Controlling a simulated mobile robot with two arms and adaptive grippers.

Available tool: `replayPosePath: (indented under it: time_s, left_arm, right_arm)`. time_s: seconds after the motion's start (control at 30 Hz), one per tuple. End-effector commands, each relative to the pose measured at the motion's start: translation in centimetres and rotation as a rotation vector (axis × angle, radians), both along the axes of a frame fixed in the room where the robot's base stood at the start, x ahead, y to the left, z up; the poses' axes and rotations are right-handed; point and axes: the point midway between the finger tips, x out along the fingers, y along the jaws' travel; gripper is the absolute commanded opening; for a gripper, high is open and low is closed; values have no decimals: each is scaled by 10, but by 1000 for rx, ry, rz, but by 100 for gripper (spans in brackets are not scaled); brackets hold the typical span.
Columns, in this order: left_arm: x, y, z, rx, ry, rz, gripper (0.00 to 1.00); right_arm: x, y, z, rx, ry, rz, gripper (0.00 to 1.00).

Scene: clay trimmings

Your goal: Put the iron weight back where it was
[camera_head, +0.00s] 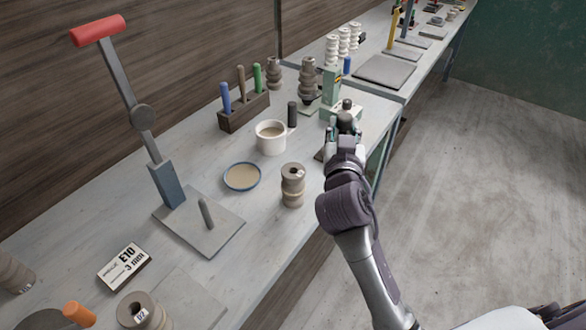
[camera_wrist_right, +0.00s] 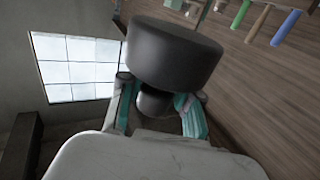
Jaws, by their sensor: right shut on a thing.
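My right gripper (camera_head: 344,130) is over the front edge of the workbench, beside a pale green stand. It is shut on the iron weight, a dark cylinder (camera_wrist_right: 177,52) with a narrower neck between the fingers in the right wrist view. In the head view the dark weight (camera_head: 347,118) shows just beyond the fingers, partly hidden by my wrist. I cannot tell whether it touches the stand or bench. My left gripper is out of view.
A white mug (camera_head: 271,137), a blue-rimmed dish (camera_head: 242,176) and a brown ribbed insulator (camera_head: 293,185) stand left of my arm. Behind are a dark cylinder (camera_head: 292,114) and a tool rack (camera_head: 243,112). A red-handled lever press (camera_head: 168,184) is at left.

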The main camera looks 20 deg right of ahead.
Motion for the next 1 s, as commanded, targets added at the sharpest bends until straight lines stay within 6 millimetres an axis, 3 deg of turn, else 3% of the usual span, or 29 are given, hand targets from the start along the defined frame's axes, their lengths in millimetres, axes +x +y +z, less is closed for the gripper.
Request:
replayPosePath:
  time_s: [0.03,0.2,0.67,0.77,1.0]
  left_arm:
    - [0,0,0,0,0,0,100]
    - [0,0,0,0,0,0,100]
    - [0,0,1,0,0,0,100]
    - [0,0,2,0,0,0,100]
    - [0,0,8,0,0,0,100]
  right_arm:
    - [4,-4,14,-3,-14,-22,0]
    - [10,-14,30,-3,-9,-78,0]
    - [12,-15,32,-2,-4,-92,0]
    - [14,-6,27,-2,-2,-91,0]
    - [25,37,1,-2,-1,-89,0]
